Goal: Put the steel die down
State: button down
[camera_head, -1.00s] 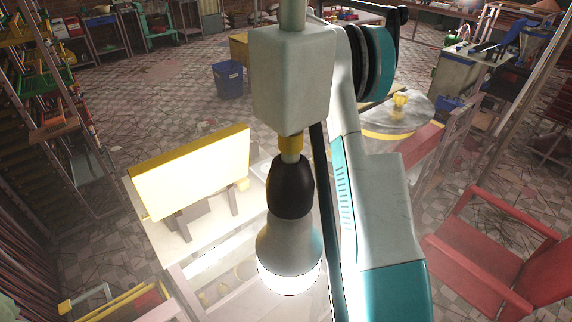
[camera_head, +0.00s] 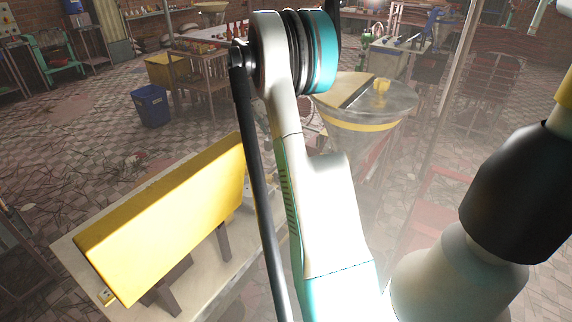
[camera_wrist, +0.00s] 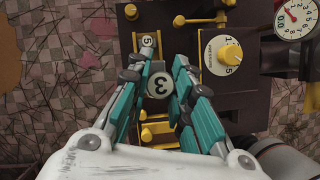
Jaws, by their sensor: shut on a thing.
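In the wrist view, my gripper (camera_wrist: 157,72) has its teal fingers on either side of a round steel die (camera_wrist: 159,88) marked "3". The fingers are closed on it. Another round piece marked "5" (camera_wrist: 148,41) sits just beyond the fingertips, on a yellow-edged rack (camera_wrist: 146,132) beneath. I cannot tell whether the held die touches the rack. In the head view my arm covers the middle, and neither the gripper nor the die can be seen.
In the wrist view a dark machine with a yellow dial (camera_wrist: 222,53) and a pressure gauge (camera_wrist: 293,19) stands right of the fingers.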

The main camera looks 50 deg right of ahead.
jog(key=shift+w+d+f, duration=0.1)
jog(key=shift+f, duration=0.25)
jog(key=f+b, duration=0.3)
jog(key=f, duration=0.7)
jog(key=f+b, duration=0.4)
jog(key=f, duration=0.5)
jog(key=shift+w+f, duration=0.2)
jog(key=shift+f, duration=0.2)
jog(key=shift+f, duration=0.1)
jog(key=shift+f, duration=0.15)
jog(key=c, duration=1.4)
grip_release()
jog(key=shift+c, duration=0.2)
jog(key=p+v, duration=0.3)
jog(key=v, duration=0.5)
jog(key=shift+s, duration=0.1)
